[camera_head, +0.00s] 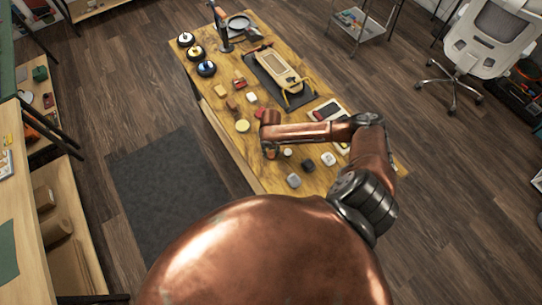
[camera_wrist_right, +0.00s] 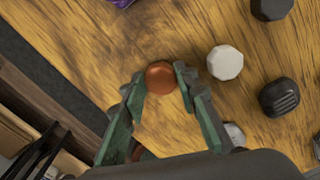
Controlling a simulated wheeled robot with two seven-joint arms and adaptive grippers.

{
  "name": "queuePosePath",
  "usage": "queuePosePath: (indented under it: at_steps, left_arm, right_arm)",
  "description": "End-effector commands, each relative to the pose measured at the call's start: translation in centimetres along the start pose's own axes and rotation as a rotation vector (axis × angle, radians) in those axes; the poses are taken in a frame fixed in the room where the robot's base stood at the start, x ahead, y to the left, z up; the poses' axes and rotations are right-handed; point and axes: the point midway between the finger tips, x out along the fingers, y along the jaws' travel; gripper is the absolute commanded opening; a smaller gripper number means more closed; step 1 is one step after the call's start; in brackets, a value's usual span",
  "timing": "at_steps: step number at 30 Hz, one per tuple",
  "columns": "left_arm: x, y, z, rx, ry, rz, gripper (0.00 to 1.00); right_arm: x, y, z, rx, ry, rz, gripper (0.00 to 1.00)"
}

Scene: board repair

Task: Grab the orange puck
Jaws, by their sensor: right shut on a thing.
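The orange puck (camera_wrist_right: 160,76) shows in the right wrist view as a small round orange-brown disc. My right gripper (camera_wrist_right: 160,84) has its two green fingertips on either side of the puck and is shut on it. In the head view my right gripper (camera_head: 270,150) is over the near left part of the wooden table (camera_head: 228,113), pointing down, and the puck is hidden there by the arm. I cannot tell whether the puck still touches the table. My left gripper is not in view.
A white puck (camera_wrist_right: 225,62) and a dark ribbed puck (camera_wrist_right: 279,97) lie to the right of the gripper in the wrist view. A yellow disc (camera_head: 242,126) and small blocks lie nearby. A dark mat with a guitar-like board (camera_head: 281,70) is further back.

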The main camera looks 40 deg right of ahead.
Motion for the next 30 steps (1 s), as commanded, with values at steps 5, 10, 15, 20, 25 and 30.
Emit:
queuePosePath:
  at_steps: [5,10,15,20,25,30]
  left_arm:
    - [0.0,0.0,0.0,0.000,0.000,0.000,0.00]
    - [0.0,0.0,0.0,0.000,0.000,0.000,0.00]
    - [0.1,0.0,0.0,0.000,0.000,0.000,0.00]
    - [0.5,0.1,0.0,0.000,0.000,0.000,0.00]
    - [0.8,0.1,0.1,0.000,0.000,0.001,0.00]
    - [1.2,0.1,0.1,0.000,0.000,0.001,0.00]
  right_arm:
    - [0.0,0.0,0.0,0.000,0.000,0.000,0.11]
    - [-0.1,0.0,0.0,0.000,-0.001,0.000,0.11]
    - [-0.7,0.0,0.1,0.000,-0.003,0.000,0.11]
    - [-2.7,0.0,0.2,-0.001,-0.004,0.001,0.11]
    - [-5.7,-1.6,1.8,0.003,-0.005,-0.001,0.11]
    - [-8.9,-3.5,3.8,0.003,-0.005,-0.001,0.11]
